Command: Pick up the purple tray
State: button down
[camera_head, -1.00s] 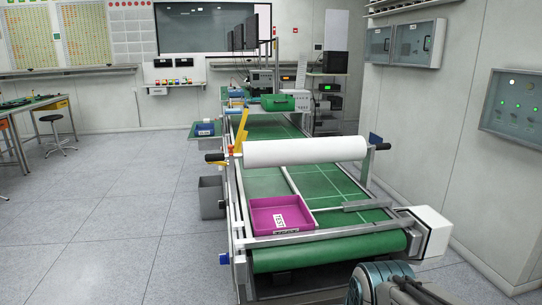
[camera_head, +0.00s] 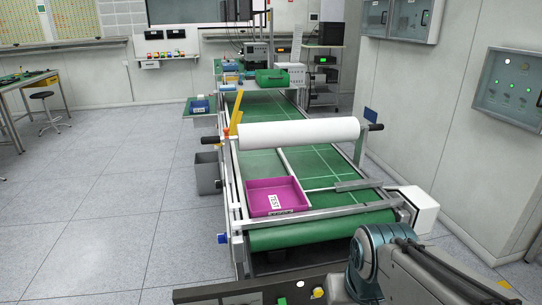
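The purple tray (camera_head: 262,187) sits on the near left part of the green conveyor belt, behind the metal bar at the belt's near end. It is shallow and open at the top, with a white label marked TEST on its near side. It looks empty. Part of my own arm shows at the bottom right, in front of the conveyor and apart from the tray. My gripper is outside the picture.
The green conveyor (camera_head: 322,232) has metal side rails. A white roll (camera_head: 298,134) spans it behind the tray. A white box (camera_head: 411,208) juts out at its near right corner. A grey bin (camera_head: 208,174) stands to the left. The floor (camera_head: 110,215) on the left is clear.

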aim_at(273, 195)
jog(key=u, duration=0.4)
jog(key=k, duration=0.5)
jog(key=u, duration=0.95)
jog(key=i, duration=1.35)
jog(key=z, duration=1.3)
jog(key=i, duration=0.5)
jog(key=z, duration=0.45)
